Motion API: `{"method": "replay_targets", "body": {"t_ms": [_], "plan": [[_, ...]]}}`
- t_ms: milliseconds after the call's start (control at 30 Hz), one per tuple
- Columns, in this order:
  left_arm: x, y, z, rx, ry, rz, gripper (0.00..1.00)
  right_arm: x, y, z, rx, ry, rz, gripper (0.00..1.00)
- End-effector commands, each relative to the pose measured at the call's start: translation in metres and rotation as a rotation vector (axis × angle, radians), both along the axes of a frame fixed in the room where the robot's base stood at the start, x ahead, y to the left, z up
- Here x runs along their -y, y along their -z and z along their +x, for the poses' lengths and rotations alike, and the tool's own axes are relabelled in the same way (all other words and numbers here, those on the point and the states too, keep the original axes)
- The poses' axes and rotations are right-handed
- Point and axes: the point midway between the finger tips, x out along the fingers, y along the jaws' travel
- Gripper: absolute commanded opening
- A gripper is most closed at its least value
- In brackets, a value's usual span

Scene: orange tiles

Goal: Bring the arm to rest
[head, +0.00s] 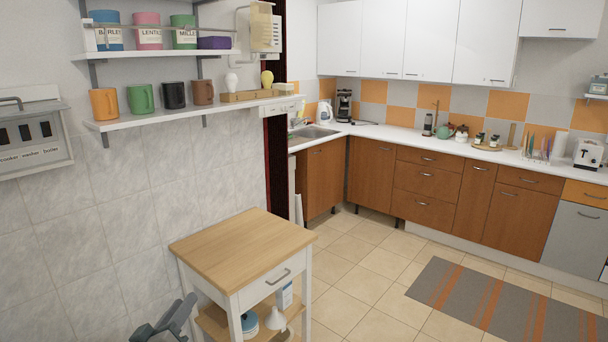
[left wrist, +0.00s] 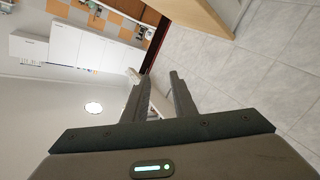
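My left gripper (head: 168,318) shows at the bottom of the head view, left of the wooden-topped trolley (head: 240,250). In the left wrist view the two dark fingers of the left gripper (left wrist: 162,84) stand apart with a gap between them. Nothing is held between them. My right gripper is in neither view.
A wall shelf with several mugs (head: 172,95) hangs above the left side. The trolley's lower shelf holds a few items, including a white funnel (head: 276,318). Brown cabinets (head: 425,185) line the back, and a striped rug (head: 500,305) lies on the open tiled floor.

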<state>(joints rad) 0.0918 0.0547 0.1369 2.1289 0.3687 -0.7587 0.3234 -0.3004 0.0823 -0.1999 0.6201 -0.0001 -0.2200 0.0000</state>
Motion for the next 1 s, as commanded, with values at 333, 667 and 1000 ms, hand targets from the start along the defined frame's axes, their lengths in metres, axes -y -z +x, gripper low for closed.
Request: {"method": "replay_targets", "body": {"t_ms": [333,667,1000], "plan": [[0.04,0.164,-0.146,-0.489,0.146,0.33,0.25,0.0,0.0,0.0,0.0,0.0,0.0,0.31],[0.05,0.239,-0.289,-0.841,0.29,0.539,0.25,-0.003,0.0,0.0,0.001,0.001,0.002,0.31],[0.051,0.26,-0.374,-1.026,0.381,0.634,0.25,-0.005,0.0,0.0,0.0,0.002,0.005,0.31]]}}
